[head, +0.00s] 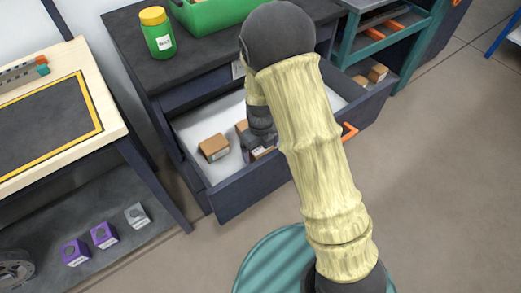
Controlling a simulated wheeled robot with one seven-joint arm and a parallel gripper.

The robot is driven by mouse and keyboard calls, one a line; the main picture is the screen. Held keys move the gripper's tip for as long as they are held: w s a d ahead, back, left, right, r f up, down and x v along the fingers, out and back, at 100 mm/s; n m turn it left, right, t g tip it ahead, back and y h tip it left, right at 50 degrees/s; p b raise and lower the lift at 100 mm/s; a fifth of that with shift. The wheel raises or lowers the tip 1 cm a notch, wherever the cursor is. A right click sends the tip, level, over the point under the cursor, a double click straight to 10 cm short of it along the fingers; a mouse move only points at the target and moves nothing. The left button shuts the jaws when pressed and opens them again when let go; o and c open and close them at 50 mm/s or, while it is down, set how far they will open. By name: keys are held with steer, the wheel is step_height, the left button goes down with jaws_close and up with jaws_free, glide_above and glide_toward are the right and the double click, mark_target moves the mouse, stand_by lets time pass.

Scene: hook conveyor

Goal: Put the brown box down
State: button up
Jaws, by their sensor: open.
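A brown box (214,149) with a pale label sits on the white floor of an open dark drawer (262,190), at its left. My gripper (260,142) is low inside the drawer, just right of that box and apart from it. Brown cardboard (258,154) shows beside and below my gripper, with more brown at its upper left. My gripper hides most of it, so I cannot tell whether this is one box or two. My gripper is open; its fingertips are small and partly hidden.
The drawer has an orange handle (349,131). A dark countertop above holds a green jar (157,32) with a yellow lid and a green bin (215,14). A workbench (55,110) stands at the left, with purple boxes on its lower shelf. Floor at the right is clear.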

step_height(320, 180, up, 11)
steer(key=p, duration=0.3)
steer(key=shift+f, duration=0.1)
stand_by(1.4)
